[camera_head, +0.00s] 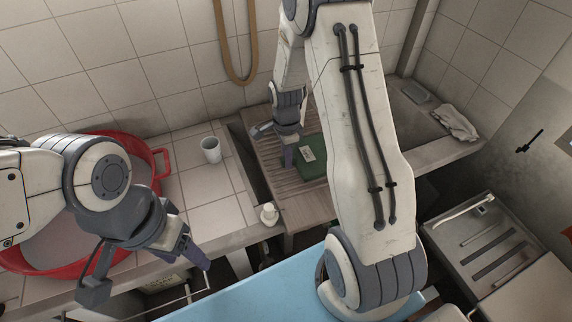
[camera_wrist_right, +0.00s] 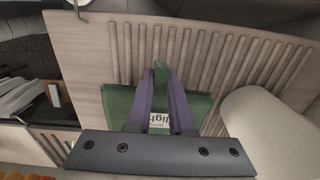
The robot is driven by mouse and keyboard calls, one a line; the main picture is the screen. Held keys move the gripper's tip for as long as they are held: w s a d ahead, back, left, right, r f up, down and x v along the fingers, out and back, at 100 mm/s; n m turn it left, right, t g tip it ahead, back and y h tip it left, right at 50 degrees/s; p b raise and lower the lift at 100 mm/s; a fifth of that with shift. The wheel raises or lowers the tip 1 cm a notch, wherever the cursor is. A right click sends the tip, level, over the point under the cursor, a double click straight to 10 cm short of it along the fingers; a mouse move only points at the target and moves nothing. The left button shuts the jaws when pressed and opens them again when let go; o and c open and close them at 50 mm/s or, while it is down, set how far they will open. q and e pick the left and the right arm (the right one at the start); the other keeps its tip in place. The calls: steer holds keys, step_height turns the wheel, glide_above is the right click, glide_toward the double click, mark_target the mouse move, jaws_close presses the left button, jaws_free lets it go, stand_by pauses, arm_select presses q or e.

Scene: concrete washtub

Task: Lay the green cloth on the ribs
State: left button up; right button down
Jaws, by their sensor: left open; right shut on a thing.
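The green cloth (camera_head: 315,169), with a white printed label, is at the ribbed wooden board (camera_head: 280,187) in the head view, partly hidden by my right arm. My right gripper (camera_head: 288,157) is shut on the cloth. In the right wrist view, a fold of the cloth (camera_wrist_right: 195,105) stands up between the purple fingers (camera_wrist_right: 161,82). The cloth covers part of the ribs (camera_wrist_right: 225,60); I cannot tell how much of it touches them. My left gripper (camera_head: 198,258) is open and empty, left of the board and above the counter's front edge.
A red basin (camera_head: 163,160) stands at the left. A white cup (camera_head: 211,150) stands on the tiled counter, and a small white bottle (camera_head: 269,213) near its front edge. A pale cloth (camera_head: 455,122) lies on the right rim of the concrete tub. A blue surface (camera_head: 255,295) is in front.

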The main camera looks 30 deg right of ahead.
mark_target(286, 174)
steer(key=shift+f+p, duration=0.35)
steer(key=shift+f, duration=1.7)
steer(key=shift+f, duration=0.1)
steer(key=c, duration=0.8)
jaws_free()
